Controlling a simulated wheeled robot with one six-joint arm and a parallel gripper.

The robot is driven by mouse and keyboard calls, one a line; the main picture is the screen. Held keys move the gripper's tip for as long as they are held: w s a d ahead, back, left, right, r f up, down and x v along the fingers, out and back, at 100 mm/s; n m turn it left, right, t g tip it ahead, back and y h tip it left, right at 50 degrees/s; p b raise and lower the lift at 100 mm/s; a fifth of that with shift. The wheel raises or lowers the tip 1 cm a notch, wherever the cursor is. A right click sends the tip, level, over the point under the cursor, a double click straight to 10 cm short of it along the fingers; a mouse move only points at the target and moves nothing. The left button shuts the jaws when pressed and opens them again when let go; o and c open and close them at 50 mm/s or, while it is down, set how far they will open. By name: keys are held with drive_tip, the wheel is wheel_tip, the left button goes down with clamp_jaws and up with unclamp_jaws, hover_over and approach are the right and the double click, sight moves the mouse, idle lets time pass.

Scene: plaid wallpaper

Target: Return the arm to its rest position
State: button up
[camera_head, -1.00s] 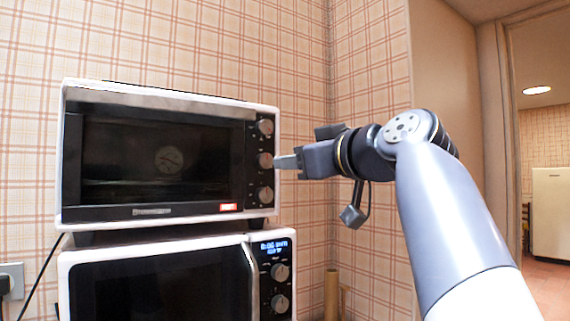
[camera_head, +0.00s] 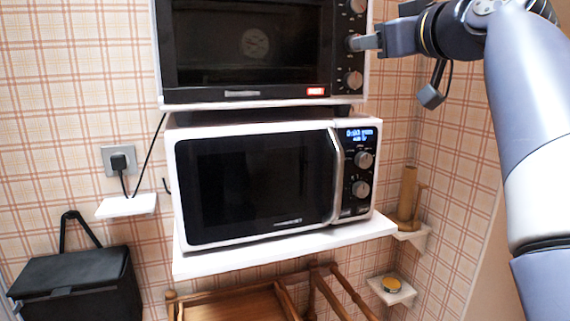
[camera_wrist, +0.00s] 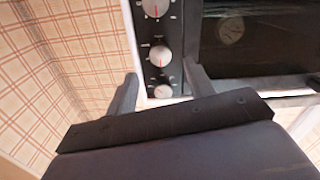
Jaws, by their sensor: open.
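My gripper (camera_head: 366,43) is at the right side of the upper oven (camera_head: 240,97), its fingertips in front of the middle knob of the oven's column. In the wrist view the two fingers (camera_wrist: 159,76) are spread apart, with the middle knob (camera_wrist: 160,56) and the lower knob (camera_wrist: 163,91) seen between them. I cannot tell whether a finger touches the oven. Nothing is held. My arm reaches in from the right of the head view, with its upper part cut off by the frame.
A white microwave (camera_head: 255,232) stands under the oven on a white shelf (camera_head: 290,252). A wooden holder (camera_head: 407,195) sits on a small corner shelf. A black bin (camera_head: 75,285) and wooden furniture (camera_head: 235,304) are below. A plaid wall (camera_head: 455,130) stands close behind my arm.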

drive_tip(key=x, duration=0.5)
drive_tip(key=shift+w+a+p, duration=0.1)
drive_tip(key=shift+w+p, duration=0.1)
drive_tip(key=shift+p, duration=0.2)
